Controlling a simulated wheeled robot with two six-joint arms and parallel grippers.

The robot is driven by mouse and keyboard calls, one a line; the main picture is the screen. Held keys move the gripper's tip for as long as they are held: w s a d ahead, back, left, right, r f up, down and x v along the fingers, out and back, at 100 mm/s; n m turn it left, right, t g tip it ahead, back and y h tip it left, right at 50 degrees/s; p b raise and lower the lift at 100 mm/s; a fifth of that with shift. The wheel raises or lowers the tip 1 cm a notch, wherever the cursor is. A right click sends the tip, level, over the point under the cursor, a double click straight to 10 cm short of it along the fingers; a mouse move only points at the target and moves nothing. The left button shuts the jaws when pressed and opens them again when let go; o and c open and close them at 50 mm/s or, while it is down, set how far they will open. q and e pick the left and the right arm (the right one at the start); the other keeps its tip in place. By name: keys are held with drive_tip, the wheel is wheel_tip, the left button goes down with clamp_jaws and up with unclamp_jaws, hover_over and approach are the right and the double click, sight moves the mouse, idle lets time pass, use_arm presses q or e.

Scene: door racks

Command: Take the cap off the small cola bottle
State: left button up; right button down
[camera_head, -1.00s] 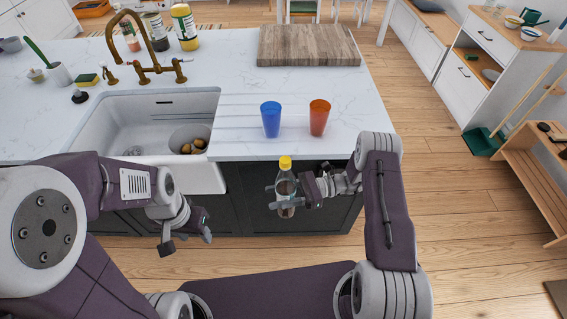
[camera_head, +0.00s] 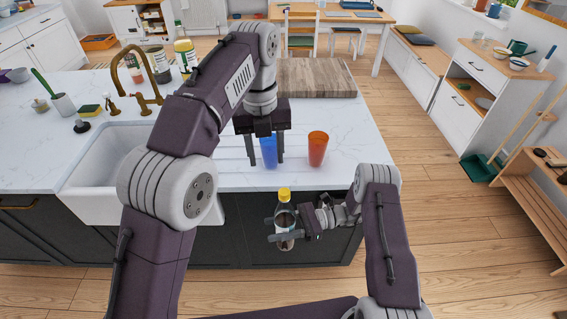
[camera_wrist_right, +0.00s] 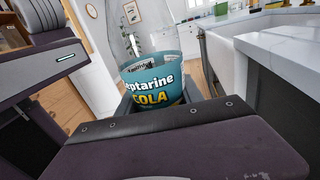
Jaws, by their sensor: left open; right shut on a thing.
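The small cola bottle (camera_head: 285,222) is clear, upright and has a yellow cap (camera_head: 284,194) on its top. My right gripper (camera_head: 285,234) is shut on its body and holds it in front of the counter's dark cabinet face. The bottle's teal label (camera_wrist_right: 152,88), printed with "COLA", shows in the right wrist view; the cap is outside that view. My left gripper (camera_head: 266,160) is open with its fingers pointing down, above and beyond the cap in the head view. It lines up with the blue cup (camera_head: 269,152), one finger on each side of it in the picture; their true gap is unclear.
An orange cup (camera_head: 317,149) stands right of the blue cup near the counter's front edge (camera_head: 340,186). A wooden board (camera_head: 320,77) lies behind. The white sink (camera_head: 95,185) and brass faucet (camera_head: 140,85) are left, partly behind my left arm.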

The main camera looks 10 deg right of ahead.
sight(284, 192)
use_arm(q)
drive_tip(key=shift+m, duration=0.5)
drive_tip(key=d+f, duration=0.1)
drive_tip(key=s+d+f, duration=0.1)
drive_tip(key=d, duration=0.1)
drive_tip(key=shift+s+d+f, duration=0.1)
drive_tip(key=shift+s+d, duration=0.1)
drive_tip(key=shift+d, duration=0.05)
drive_tip(key=shift+s+d, duration=0.2)
drive_tip(key=shift+d, duration=0.05)
drive_tip(key=shift+a+f, duration=0.15)
drive_tip(key=shift+f, duration=0.05)
drive_tip(key=f, duration=0.7)
drive_tip(key=shift+s+f, duration=0.2)
drive_tip(key=shift+f, duration=0.1)
clamp_jaws()
